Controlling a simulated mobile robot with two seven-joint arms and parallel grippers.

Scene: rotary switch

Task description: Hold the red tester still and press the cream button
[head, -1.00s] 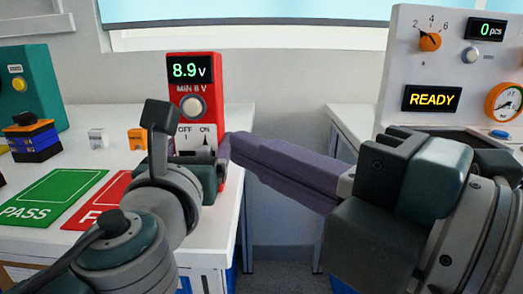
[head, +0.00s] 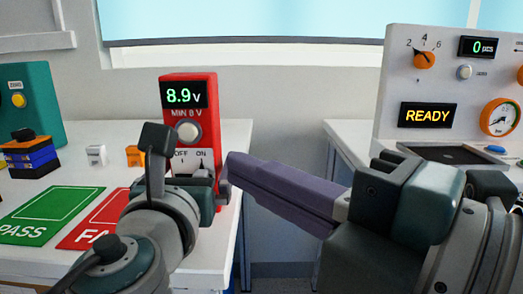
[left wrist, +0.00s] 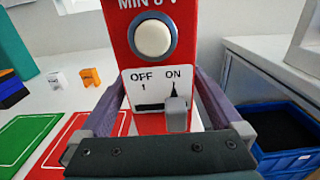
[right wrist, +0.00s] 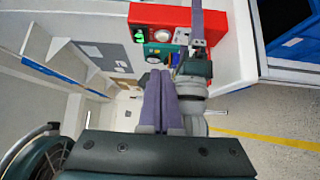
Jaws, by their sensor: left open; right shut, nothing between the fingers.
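The red tester (head: 205,92) stands upright on the left table, its display reading 8.9 V. Its round cream button (head: 188,132) sits below the display and also shows in the left wrist view (left wrist: 153,38). Below it, the grey switch lever (left wrist: 177,113) is under ON. My left gripper (left wrist: 158,92) is open, with one finger on each side of the tester's lower part; I cannot tell whether they touch it. My right gripper (head: 232,168) is shut and empty, its purple fingertips just right of the tester, lower than the button and apart from it.
Green PASS (head: 45,215) and red FAIL (head: 92,222) mats lie left of the tester. Small white (head: 97,155) and orange (head: 135,155) blocks stand behind them. A white panel (head: 455,75) reading READY stands on the right table. A gap separates the two tables.

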